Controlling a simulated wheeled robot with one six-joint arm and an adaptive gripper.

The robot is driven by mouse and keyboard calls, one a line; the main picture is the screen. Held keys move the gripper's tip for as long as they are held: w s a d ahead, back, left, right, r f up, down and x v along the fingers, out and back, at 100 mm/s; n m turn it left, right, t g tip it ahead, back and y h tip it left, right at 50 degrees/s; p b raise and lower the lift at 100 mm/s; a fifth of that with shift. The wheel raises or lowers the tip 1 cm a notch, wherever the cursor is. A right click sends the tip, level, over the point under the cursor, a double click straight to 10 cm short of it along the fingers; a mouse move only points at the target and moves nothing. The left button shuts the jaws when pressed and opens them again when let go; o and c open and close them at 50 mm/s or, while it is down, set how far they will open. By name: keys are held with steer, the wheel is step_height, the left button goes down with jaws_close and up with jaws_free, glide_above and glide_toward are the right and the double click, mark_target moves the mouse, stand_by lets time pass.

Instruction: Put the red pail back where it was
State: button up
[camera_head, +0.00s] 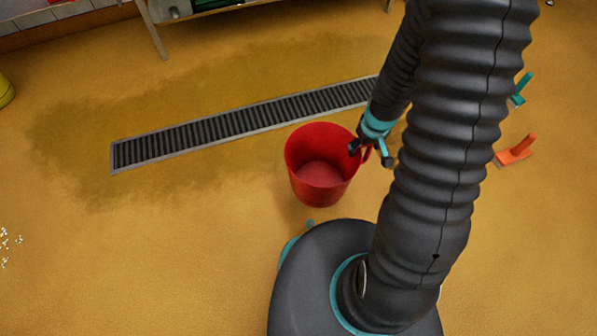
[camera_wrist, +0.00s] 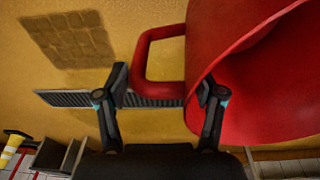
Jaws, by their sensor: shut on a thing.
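The red pail (camera_head: 318,179) is in the middle of the head view, upright and open at the top, and looks empty inside. My gripper (camera_head: 371,156) is at the pail's right side, at its handle. In the wrist view the red pail (camera_wrist: 260,75) fills the right side, and its red handle (camera_wrist: 150,62) lies between the fingers of my gripper (camera_wrist: 163,90). The gripper is shut on the pail at the handle side. Whether the pail's bottom touches the floor cannot be told.
A floor drain grate (camera_head: 240,124) runs behind the pail, with a dark wet patch (camera_head: 85,130) around it. An orange tool (camera_head: 516,151) and a teal tool (camera_head: 521,90) lie at right. White bits (camera_head: 5,245) lie at far left.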

mark_target(332, 145)
steer(key=shift+a+f, duration=0.15)
steer(key=shift+f, duration=0.1)
steer(key=w+a+f, duration=0.2)
steer(key=w+a+f+p, duration=0.1)
steer(key=w+a+f, duration=0.1)
steer(key=w, duration=0.1)
steer(key=w+a+f+p, duration=0.1)
steer(key=w+a+f, duration=0.1)
steer(key=w+a, duration=0.1)
steer(key=shift+w+a+f, duration=0.1)
steer(key=shift+w+f, duration=0.05)
steer(key=shift+f, duration=0.25)
steer(key=shift+f+b, duration=0.85)
steer(key=shift+f, duration=1.15)
steer(key=shift+f, duration=0.15)
steer(key=o, duration=1.5)
steer(key=shift+o, duration=0.2)
